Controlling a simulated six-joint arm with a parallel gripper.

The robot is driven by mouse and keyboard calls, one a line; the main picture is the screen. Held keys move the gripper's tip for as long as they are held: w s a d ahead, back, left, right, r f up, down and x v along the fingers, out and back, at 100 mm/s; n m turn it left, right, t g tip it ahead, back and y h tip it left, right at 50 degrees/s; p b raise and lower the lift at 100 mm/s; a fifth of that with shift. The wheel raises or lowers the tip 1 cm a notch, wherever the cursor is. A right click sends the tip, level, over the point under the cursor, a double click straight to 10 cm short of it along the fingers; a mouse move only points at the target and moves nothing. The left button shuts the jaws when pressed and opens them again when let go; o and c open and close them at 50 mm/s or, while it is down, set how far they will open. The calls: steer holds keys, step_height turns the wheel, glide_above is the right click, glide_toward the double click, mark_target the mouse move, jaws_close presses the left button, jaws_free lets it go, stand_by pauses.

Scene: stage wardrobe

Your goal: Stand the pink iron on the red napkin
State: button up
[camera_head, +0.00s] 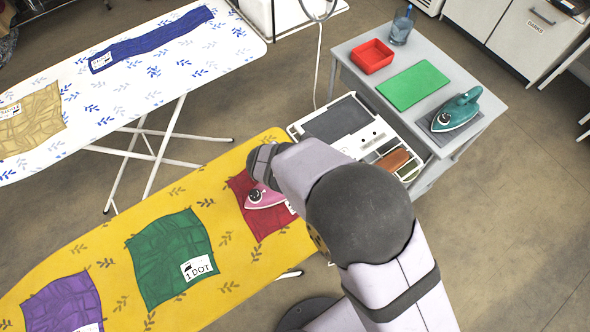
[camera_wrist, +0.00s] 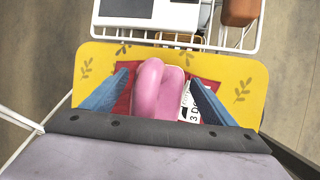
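The pink iron (camera_head: 268,200) is on the red napkin (camera_head: 262,226), near the right end of the yellow ironing board (camera_head: 225,190). In the wrist view the iron (camera_wrist: 158,100) lies between the two blue fingers of my gripper (camera_wrist: 159,77), with the red napkin (camera_wrist: 122,106) showing around it. The fingers are spread, and a narrow gap shows on each side of the iron. In the head view my gripper (camera_head: 264,164) is just above the iron, and my arm hides its fingers. A white label (camera_wrist: 190,105) shows beside the iron.
A green cloth (camera_head: 170,255) and a purple cloth (camera_head: 62,305) lie farther left on the board. A white rack (camera_wrist: 222,40) is just beyond the board's end.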

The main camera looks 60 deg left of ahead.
steer(key=shift+r, duration=0.3)
steer(key=shift+r+p, duration=0.55)
steer(key=shift+r, duration=0.25)
steer(key=b+v, duration=0.1)
steer(key=v, duration=1)
steer(key=shift+s+r, duration=0.2)
steer(key=shift+r, duration=0.05)
steer(key=shift+w+d, duration=0.1)
steer(key=w+d+m+g+h, duration=0.2)
steer(key=w+d+m+h, duration=0.1)
steer(key=w+d+m, duration=1.45)
steer(key=s+d+f+m+g, duration=0.1)
steer(key=s+d+m+g, duration=0.1)
steer(key=d+m, duration=1.6)
steer(key=d, duration=1)
steer(key=shift+d+g+y, duration=0.3)
steer(key=shift+d+y, duration=0.1)
